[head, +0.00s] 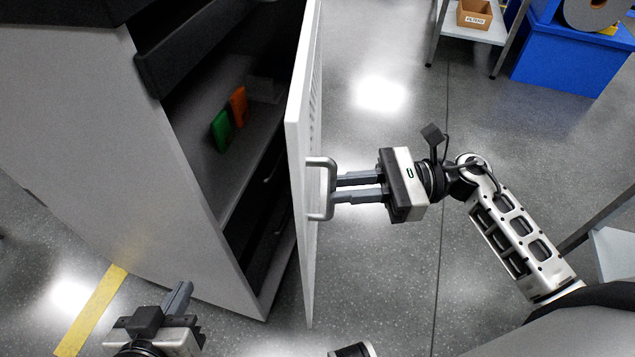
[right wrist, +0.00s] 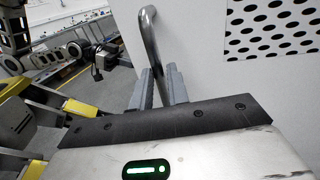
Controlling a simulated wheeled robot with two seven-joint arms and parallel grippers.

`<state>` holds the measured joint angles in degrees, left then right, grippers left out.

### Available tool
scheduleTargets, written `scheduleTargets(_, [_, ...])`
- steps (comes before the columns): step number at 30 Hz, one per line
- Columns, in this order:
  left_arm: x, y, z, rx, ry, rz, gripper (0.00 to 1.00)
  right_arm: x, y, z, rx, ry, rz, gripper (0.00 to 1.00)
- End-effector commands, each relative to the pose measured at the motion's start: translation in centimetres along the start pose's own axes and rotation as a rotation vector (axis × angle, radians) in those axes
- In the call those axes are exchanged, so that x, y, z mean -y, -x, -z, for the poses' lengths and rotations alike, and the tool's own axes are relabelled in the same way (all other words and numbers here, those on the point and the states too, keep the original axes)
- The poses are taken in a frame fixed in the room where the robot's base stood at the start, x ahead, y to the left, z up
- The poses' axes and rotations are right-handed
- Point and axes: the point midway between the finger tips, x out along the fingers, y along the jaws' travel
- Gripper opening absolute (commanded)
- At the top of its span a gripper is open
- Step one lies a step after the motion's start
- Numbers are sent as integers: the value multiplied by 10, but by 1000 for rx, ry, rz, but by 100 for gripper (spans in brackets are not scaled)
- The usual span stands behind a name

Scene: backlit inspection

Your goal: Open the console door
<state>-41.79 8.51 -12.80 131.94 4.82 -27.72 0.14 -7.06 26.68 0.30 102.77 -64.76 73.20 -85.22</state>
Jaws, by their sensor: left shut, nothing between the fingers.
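The white console door (head: 305,140) stands open, seen nearly edge-on in the head view. Its handle (head: 318,163) is a grey bracket on the outer face, and its tube (right wrist: 148,30) shows in the right wrist view. My right gripper (head: 338,189) reaches it from the right. Its fingers are shut on the handle, with the tube running between the fingertips in the right wrist view. The console (head: 190,215) shows its dark interior. My left gripper (head: 180,298) is shut and empty at the lower left, in front of the console and apart from it.
A green item (head: 221,131) and an orange item (head: 239,106) stand on a shelf inside the console. A blue bin (head: 565,65) and a small table with a cardboard box (head: 474,14) are at the upper right.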

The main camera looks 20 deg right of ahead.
Motion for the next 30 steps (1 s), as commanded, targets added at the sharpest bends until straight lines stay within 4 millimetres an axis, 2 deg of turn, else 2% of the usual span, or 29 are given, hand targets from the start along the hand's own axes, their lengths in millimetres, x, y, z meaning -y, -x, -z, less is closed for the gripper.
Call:
scheduleTargets(3, [0,1,2,3,2,1,0,0,-22,-2,4,0,-1,17])
scheduleTargets(9, [0,2,3,6,4,1,0,0,-43,-1,1,0,1,17])
scheduleTargets(20, [0,1,2,7,5,2,0,0,-48,0,-1,-1,-1,17])
scheduleTargets(22, [0,1,3,6,5,2,0,0,-48,0,-1,-1,-2,1])
scheduleTargets(30, [1,0,5,1,3,2,0,-2,-48,1,-1,-2,-9,0])
